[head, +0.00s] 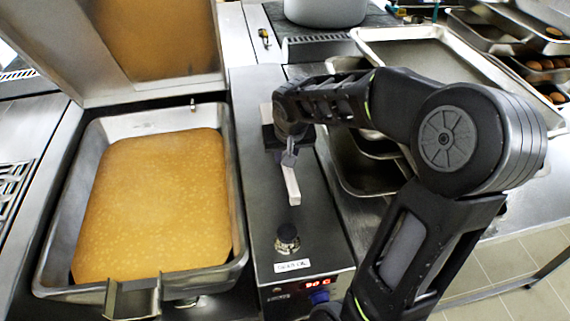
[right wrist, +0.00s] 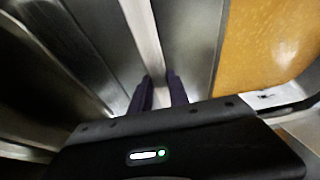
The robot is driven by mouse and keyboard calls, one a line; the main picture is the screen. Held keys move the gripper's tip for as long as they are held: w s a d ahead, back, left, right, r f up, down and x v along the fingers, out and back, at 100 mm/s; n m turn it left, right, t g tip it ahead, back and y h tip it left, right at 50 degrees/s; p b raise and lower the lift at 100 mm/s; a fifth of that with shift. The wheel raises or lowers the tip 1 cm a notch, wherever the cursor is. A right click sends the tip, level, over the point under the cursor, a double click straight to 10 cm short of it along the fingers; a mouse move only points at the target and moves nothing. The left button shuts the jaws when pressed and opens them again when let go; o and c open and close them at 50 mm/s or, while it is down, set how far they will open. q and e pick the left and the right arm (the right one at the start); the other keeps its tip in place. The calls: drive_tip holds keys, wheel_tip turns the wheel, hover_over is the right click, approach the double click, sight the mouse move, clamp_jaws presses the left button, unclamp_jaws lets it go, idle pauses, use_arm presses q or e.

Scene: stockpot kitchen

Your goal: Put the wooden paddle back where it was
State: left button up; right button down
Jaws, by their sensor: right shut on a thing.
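The wooden paddle shows as a pale, narrow bar (head: 291,185) in the head view, over the steel strip between the soup vat and the trays. My right gripper (head: 289,157) is shut on it. In the right wrist view the dark fingers of my right gripper (right wrist: 160,82) close around the pale paddle (right wrist: 143,35), which runs up out of the picture. Part of the paddle is hidden by the gripper. I cannot tell whether it touches the steel. My left gripper is not in view.
A vat (head: 240,220) of orange soup with its lid raised stands at left. The steel panel has a knob (head: 287,240) and a red display (head: 318,283). Metal trays (head: 420,50) lie at right. A large pot (head: 325,10) stands at the back.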

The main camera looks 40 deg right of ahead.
drive_tip(key=shift+f, duration=1.8)
drive_tip(key=c, duration=1.3)
unclamp_jaws()
drive_tip(key=shift+f, duration=0.15)
drive_tip(key=shift+o, duration=0.2)
drive_tip(key=v, duration=1.2)
